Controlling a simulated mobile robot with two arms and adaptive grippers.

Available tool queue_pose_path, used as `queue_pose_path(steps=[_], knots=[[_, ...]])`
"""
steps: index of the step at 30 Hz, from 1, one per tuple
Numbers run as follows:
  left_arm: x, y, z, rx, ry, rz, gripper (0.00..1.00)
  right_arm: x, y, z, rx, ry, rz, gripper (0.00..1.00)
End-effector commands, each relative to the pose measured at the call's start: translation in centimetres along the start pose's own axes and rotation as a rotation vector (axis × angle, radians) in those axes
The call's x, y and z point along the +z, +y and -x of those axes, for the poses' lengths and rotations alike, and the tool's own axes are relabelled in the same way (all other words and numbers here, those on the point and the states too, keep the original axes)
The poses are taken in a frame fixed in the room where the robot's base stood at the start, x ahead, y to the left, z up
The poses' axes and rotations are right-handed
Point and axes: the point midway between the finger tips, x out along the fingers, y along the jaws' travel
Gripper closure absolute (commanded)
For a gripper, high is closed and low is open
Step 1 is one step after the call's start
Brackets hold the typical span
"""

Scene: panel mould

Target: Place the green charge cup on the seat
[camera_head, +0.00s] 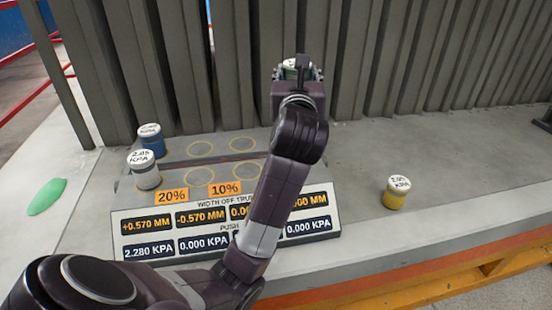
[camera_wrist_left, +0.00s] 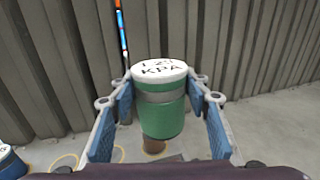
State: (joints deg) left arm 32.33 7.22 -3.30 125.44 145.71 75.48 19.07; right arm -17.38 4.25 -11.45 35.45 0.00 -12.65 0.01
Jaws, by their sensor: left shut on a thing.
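The green charge cup (camera_wrist_left: 161,117) stands upright between the blue finger pads of my left gripper (camera_wrist_left: 160,115) in the left wrist view. Its white lid reads partly as a KPA figure. In the head view my left gripper (camera_head: 298,72) is shut on it, in front of the grey ribbed wall, and only the cup's top (camera_head: 296,64) shows. Yellow seat rings mark the bench left of my arm: two at the back (camera_head: 200,149) (camera_head: 242,144) and two in front (camera_head: 202,177) (camera_head: 244,170). My arm may hide others. My right gripper is not in view.
A blue cup (camera_head: 152,142) and a grey cup (camera_head: 146,177) stand left of the rings. A yellow cup (camera_head: 396,194) stands alone at right. A readout panel (camera_head: 190,257) lies in front, partly behind my arm. A flat green patch (camera_head: 47,196) lies far left. The right bench is mostly clear.

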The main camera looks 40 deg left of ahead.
Motion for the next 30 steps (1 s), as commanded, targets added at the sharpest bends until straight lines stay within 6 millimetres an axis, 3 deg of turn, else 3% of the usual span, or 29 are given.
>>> queue_pose_path(steps=[15, 23, 30], knots=[[-12.8, 0.1, 0.1, 0.0, 0.002, -0.007, 0.93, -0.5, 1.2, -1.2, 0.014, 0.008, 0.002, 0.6], [-15.3, 0.0, 0.1, 0.0, -0.001, -0.002, 0.93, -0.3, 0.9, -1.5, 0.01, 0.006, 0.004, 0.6], [-18.8, 0.0, 0.1, -0.001, 0.0, -0.003, 0.93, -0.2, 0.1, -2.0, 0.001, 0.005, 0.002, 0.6]])
